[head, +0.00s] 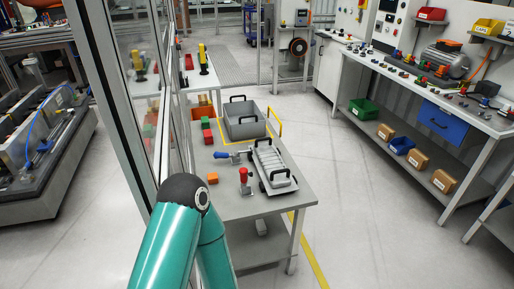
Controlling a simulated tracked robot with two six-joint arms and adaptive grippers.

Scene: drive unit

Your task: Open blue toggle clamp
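The blue toggle clamp (227,155) is small in the head view, on the grey table (232,205) left of the ribbed grey unit (270,165). Its blue handle points left and looks low, near horizontal; whether its jaw is pressed on the unit is too small to tell. A red-handled clamp (245,180) stands with its handle upright in front of it. Part of my teal arm rises from the bottom edge, left of the table. Neither gripper shows.
A grey bin (245,119) stands behind the unit. An orange block (213,178) and red and green blocks (207,130) lie at the table's left. A glass partition (130,70) borders the left side. Open floor (355,215) lies to the right, before a workbench (425,95).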

